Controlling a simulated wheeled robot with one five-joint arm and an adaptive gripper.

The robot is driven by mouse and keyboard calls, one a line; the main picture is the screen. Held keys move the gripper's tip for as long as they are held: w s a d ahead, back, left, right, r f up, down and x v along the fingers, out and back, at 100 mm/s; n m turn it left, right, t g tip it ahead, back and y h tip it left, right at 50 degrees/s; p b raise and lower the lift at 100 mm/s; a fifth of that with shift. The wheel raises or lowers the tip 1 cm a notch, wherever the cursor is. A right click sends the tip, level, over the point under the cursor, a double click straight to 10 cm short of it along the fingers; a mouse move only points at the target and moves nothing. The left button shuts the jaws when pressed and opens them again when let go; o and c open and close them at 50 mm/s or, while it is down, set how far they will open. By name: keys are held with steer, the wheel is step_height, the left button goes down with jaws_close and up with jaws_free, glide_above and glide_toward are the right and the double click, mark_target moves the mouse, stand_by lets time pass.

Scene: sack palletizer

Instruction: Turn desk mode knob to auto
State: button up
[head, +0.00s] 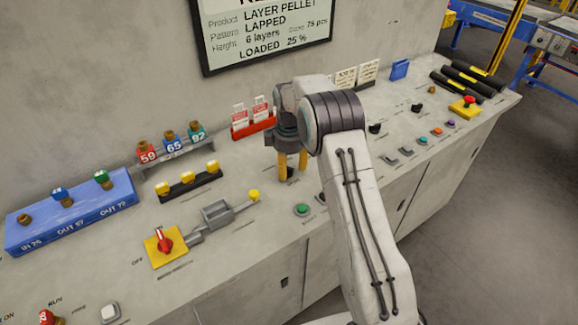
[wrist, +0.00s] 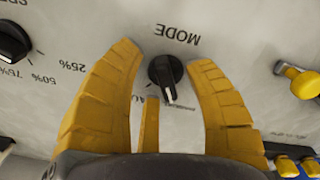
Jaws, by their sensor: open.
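The mode knob (wrist: 163,72) is a round black knob on the grey desk, under the upside-down word MODE in the wrist view. Its white-marked pointer aims down and slightly right in that view, at small unreadable lettering. To its lower left, a label starting "AU" (wrist: 138,99) is partly hidden by a finger. My gripper (wrist: 164,62) is open, with its yellow fingers on either side of the knob and a third below it. I cannot tell whether they touch it. In the head view my gripper (head: 292,167) points down at the desk over the dark knob (head: 291,176).
A black speed knob (wrist: 12,43) with percent marks is left in the wrist view, and a yellow lever handle (wrist: 302,82) right. In the head view, a green button (head: 302,209) sits in front, and a red card holder (head: 253,127) behind, near the wall.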

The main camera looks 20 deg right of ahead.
steer(key=shift+c, duration=0.5)
jaws_close()
steer(key=m, duration=0.4)
steer(key=m+b, duration=0.1)
steer(key=m, duration=0.1)
steer(key=shift+s, duration=0.25)
steer(key=m, duration=0.5)
steer(key=shift+s+a+m, duration=0.15)
steer(key=shift+m, duration=0.25)
stand_by(0.4)
steer(key=shift+o, duration=0.5)
jaws_free()
